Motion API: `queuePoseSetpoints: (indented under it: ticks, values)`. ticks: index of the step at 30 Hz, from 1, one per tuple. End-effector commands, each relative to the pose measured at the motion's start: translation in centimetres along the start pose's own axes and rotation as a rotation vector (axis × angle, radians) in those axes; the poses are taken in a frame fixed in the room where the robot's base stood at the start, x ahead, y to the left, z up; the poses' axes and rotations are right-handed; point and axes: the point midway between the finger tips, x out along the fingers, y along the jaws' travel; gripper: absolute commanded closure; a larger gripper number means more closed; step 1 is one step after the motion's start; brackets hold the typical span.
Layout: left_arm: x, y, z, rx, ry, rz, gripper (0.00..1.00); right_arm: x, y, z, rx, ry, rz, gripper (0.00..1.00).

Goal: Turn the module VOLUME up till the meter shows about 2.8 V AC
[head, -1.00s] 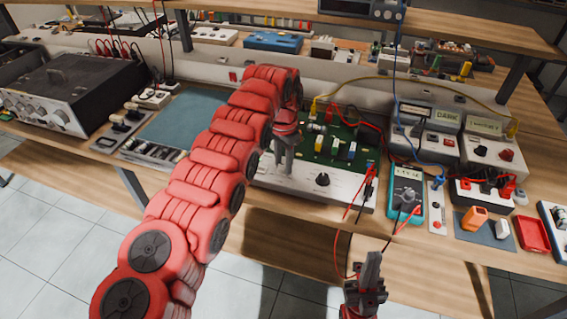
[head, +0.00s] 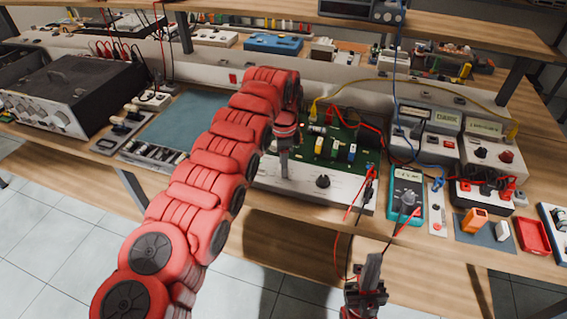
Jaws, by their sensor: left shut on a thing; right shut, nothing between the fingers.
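The module (head: 345,190) is a green circuit board with a pale front panel on the bench. A black knob (head: 323,181) shows on its panel. My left gripper (head: 284,172) points down at the panel, left of that knob. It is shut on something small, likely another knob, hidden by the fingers. The teal meter (head: 405,205) stands right of the module, with a grey dial and a display too small to read. My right gripper (head: 372,272) is shut and empty, in front of the bench's edge.
Red and black leads (head: 344,235) hang from the module's right end in front of the bench, near my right gripper. Boxes with red terminals (head: 484,190) and a red tray (head: 533,236) stand on the right. A dark amplifier (head: 70,90) is at left.

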Motion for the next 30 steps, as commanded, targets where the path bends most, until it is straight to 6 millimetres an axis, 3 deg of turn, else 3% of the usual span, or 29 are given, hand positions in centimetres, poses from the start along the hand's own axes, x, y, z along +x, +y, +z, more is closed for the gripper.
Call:
queuePoseSetpoints:
  ticks: [13, 14, 18, 30]
  values:
    - [-0.08, -0.07, -0.04, 0.009, 0.002, -0.003, 1.0, 0.01, 0.0, 0.0, 0.0, 0.0, 0.0, 1.0]
    - [-0.08, -0.07, -0.04, 0.009, 0.002, -0.003, 0.57, 0.01, 0.0, 0.0, 0.0, 0.0, 0.0, 1.0]
    - [-0.06, -0.05, -0.03, 0.009, 0.001, -0.002, 0.32, 0.01, 0.0, 0.0, 0.0, 0.0, 0.0, 1.0]
    - [-0.68, -0.05, 0.0, 0.008, 0.0, -0.001, 0.31, -0.08, 0.0, 0.02, 0.0, 0.0, 0.0, 1.0]
